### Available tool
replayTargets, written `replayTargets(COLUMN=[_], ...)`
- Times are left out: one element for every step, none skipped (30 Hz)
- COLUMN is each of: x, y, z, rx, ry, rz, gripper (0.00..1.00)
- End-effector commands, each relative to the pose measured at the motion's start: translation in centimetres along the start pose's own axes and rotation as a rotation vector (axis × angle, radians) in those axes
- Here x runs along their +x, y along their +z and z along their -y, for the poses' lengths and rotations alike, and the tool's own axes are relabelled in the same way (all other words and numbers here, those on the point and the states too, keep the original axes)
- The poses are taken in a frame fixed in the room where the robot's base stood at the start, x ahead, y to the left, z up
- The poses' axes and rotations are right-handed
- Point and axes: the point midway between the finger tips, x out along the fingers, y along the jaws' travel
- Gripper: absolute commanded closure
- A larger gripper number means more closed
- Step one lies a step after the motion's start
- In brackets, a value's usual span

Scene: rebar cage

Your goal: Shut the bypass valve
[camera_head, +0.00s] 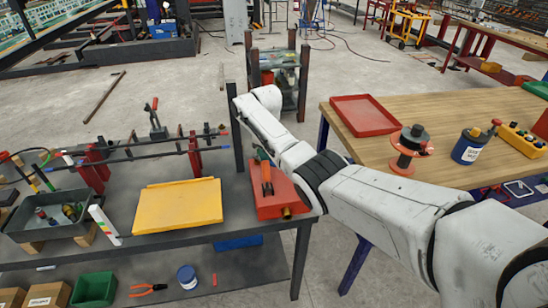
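A red block (280,200) lies on the right end of the dark workbench (240,152). My gripper does not show; the arm's far end turns away from the camera.
A yellow tray (178,206) lies left of the block, with rebar (150,144) in red holders behind it. A grey bin (48,215) is further left. The wooden table (455,115) on the right bears a red tray (364,115), an orange spool (410,150) and a blue can (467,148).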

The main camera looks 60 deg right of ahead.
Motion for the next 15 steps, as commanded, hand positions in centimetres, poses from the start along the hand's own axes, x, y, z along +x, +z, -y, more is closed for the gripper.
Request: replayTargets(x=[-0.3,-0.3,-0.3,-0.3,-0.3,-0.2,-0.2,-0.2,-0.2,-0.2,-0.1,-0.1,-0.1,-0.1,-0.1], y=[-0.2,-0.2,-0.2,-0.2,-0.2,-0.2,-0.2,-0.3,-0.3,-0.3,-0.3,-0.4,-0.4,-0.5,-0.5], z=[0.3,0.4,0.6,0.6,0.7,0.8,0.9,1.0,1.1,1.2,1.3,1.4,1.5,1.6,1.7], rx=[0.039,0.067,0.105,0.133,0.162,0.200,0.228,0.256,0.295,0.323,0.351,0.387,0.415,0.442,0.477], ry=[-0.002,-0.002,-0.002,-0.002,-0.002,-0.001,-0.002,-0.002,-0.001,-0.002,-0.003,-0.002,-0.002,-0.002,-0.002], rz=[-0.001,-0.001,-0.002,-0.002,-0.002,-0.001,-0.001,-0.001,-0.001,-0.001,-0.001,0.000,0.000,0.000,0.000], gripper=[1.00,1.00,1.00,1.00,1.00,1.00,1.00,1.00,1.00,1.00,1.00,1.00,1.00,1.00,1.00])
